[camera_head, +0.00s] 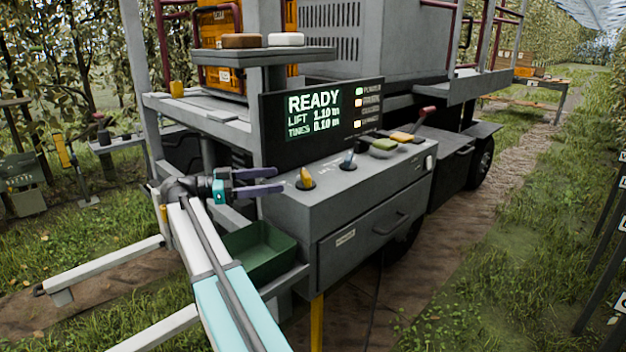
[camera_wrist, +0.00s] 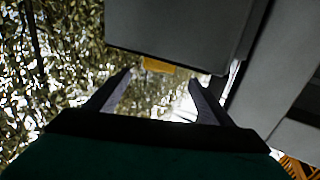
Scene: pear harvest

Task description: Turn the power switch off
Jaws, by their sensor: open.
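The labels are too small to read, so I cannot tell which is the power switch. The display (camera_head: 314,112) above is lit and reads READY, with a green light beside the word POWER. My gripper (camera_head: 281,181) is open and empty, just left of the yellow-handled switch and apart from it in the picture. Its two fingers also show in the wrist view (camera_wrist: 162,78).
A green bin (camera_head: 262,250) sits below my gripper, left of the control box drawer. A shelf (camera_head: 265,55) with a brown and a white pad stands above the display.

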